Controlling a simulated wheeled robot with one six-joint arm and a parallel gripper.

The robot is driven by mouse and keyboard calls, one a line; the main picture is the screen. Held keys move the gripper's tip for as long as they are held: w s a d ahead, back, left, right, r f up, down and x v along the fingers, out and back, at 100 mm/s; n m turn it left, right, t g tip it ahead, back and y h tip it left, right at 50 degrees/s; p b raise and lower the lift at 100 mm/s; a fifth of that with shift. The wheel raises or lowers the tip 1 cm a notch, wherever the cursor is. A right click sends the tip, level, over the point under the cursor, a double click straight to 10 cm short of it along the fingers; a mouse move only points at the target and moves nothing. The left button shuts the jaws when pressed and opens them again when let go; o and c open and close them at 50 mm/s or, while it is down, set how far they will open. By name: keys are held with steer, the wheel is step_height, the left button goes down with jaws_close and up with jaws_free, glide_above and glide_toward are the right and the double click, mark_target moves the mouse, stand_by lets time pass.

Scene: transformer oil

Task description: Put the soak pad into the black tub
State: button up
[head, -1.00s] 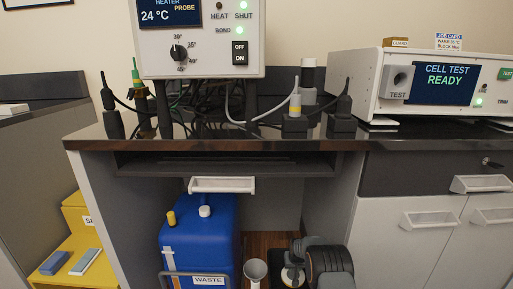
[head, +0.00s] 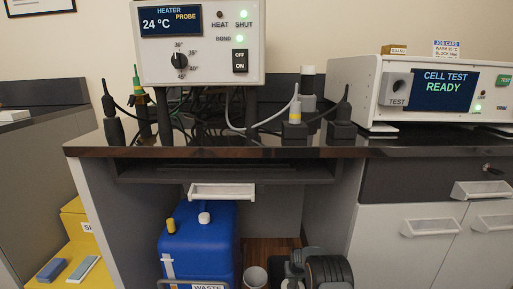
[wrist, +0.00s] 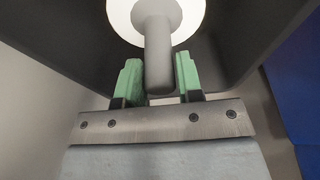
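My gripper (wrist: 160,82) shows only in the wrist view. Its two green fingers lie close against both sides of a thick grey handle (wrist: 159,55), and it looks shut on it. The handle joins a round white piece (wrist: 120,15) at the top of the view. I cannot tell for sure what this handled piece is. In the head view a blue block (head: 51,270) and a pale green-topped block (head: 83,268) lie on a yellow stand (head: 75,222) at lower left. I cannot pick out a soak pad or a black tub for certain.
A blue waste container (head: 205,245), a white cup (head: 255,277) and a dark coiled item (head: 325,270) sit under the dark counter (head: 230,151). The heater box (head: 200,70) and cell tester (head: 400,110) stand above. A drawer handle (head: 222,191) juts out.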

steer(key=o, duration=0.4)
steer(key=shift+r, duration=0.1)
steer(key=shift+p+v, duration=3.25)
steer(key=shift+v, duration=3.6)
